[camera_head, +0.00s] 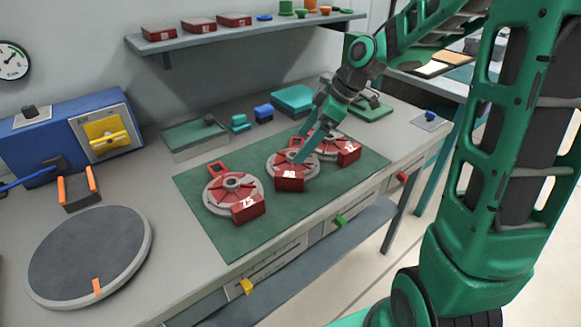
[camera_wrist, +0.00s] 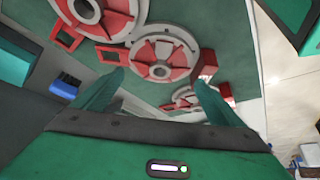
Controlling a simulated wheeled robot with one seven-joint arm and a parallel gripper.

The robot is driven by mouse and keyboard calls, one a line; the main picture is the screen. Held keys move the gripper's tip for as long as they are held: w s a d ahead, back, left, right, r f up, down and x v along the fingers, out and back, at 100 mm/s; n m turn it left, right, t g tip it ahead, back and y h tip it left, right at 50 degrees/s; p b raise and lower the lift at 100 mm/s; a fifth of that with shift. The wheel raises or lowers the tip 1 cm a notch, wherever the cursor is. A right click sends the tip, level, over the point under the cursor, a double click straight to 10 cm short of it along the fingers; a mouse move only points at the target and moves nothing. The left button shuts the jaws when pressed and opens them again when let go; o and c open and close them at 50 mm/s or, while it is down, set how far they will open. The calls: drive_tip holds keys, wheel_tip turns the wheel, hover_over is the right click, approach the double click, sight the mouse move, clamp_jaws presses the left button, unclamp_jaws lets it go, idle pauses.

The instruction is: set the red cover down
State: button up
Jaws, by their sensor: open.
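Three round grey discs with red spoked covers and numbered red blocks lie on a green mat (camera_head: 300,222): the left one marked 75 (camera_head: 233,190), the middle one marked 80 (camera_head: 290,165), and the right one (camera_head: 335,143), partly hidden by my gripper. I cannot tell which red cover the task means. My gripper (camera_head: 303,147) is open just above the middle and right discs. In the wrist view, its green fingers (camera_wrist: 160,92) stand apart with nothing between them; the middle disc (camera_wrist: 165,55) shows beyond the fingertips, flat on the mat.
A grey turntable (camera_head: 88,258) lies at the left, beside an orange-pronged holder (camera_head: 78,190) and a blue box (camera_head: 60,130). A shelf (camera_head: 250,27) hangs above.

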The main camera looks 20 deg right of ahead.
sight(293, 154)
drive_tip(key=shift+x, duration=2.3)
drive_tip(key=shift+d, duration=0.1)
drive_tip(key=c, duration=1.7)
drive_tip(key=shift+o, duration=0.2)
drive_tip(key=shift+r, duration=0.15)
drive_tip(key=shift+r, duration=0.7)
wheel_tip(293, 154, up, 2)
drive_tip(key=shift+r, duration=0.2)
drive_tip(key=s+a+r, duration=0.7)
drive_tip(key=s+a, duration=0.1)
drive_tip(key=shift+s, duration=0.2)
